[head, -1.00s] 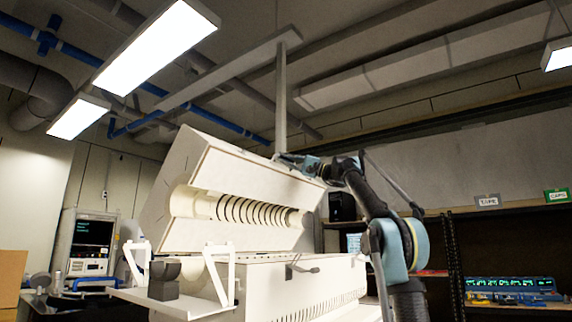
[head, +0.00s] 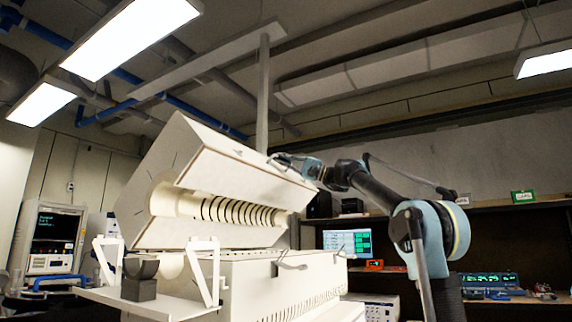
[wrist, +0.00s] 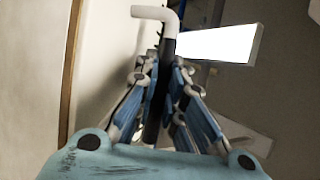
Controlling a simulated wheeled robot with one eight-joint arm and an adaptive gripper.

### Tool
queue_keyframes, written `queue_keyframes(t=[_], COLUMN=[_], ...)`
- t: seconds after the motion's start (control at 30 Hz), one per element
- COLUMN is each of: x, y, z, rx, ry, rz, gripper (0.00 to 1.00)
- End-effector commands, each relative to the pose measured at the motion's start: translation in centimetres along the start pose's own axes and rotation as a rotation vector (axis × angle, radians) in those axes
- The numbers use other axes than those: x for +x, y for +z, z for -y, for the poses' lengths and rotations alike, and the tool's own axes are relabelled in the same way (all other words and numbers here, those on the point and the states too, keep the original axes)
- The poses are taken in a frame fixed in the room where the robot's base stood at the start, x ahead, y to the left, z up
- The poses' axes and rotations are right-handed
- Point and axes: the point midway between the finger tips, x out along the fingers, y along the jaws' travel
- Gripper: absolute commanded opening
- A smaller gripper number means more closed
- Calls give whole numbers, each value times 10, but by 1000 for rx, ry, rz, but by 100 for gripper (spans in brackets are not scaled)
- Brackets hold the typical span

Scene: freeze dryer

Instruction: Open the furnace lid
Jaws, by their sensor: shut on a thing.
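The furnace lid (head: 242,158) is tilted up off the white furnace base (head: 262,280). Its ribbed, half-round inner channel shows in the head view. My gripper (head: 284,162) is at the upper right edge of the lid. In the wrist view my gripper (wrist: 163,85) is shut on the lid's handle, a dark bar with a pale bent end (wrist: 155,14). The lid's pale face (wrist: 112,60) lies close along the left side of the fingers. The exact finger contact is partly hidden.
A white shelf with brackets (head: 205,262) and a dark block (head: 139,280) juts from the furnace's left end. A vertical pole (head: 262,95) hangs from the ceiling behind the lid. Monitors and instruments stand left and on the right-hand bench (head: 490,283).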

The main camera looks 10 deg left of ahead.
Motion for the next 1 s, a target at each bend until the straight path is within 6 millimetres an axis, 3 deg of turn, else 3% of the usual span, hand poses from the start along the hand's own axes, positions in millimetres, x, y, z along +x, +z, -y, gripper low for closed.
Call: queue_keyframes(t=[0.07,0.1,0.2,0.63,0.77,1.0], x=[1,1,1,-5,-21,-68], y=[0,0,0,0,0,-1], z=[-2,-2,-2,-1,0,-1], rx=[0,0,0,-1,-2,-1], ry=[3,3,2,1,1,1], rz=[2,2,2,0,-1,-2], gripper=[0,12,31,31,31,31])
